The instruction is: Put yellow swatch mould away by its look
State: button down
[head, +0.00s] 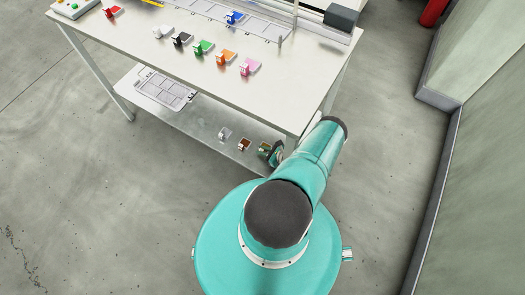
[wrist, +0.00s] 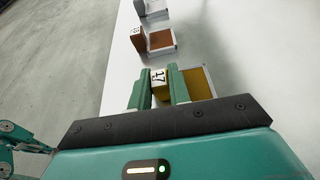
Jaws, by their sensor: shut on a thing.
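The yellow swatch mould (wrist: 196,84) is in the wrist view. It has a yellow block with a dark mark at its left end and a flat yellow face in a pale frame. My gripper (wrist: 158,80) has its two teal fingers on either side of the block and is shut on it. The mould appears to be at the shelf surface; I cannot tell whether it is lifted. In the head view my gripper (head: 274,153) is at the right end of the lower shelf (head: 190,121), with the mould partly hidden by it.
A brown mould (head: 244,144) and a pale grey one (head: 224,134) stand left of my gripper on the shelf. A tray with compartments (head: 165,90) lies farther left. Above, the tabletop (head: 175,62) carries white, black, green, orange, pink, blue and red moulds and another tray (head: 262,27).

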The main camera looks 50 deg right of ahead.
jog(key=shift+f, duration=0.1)
jog(key=c, duration=1.3)
grip_release()
jog(key=v, duration=1.2)
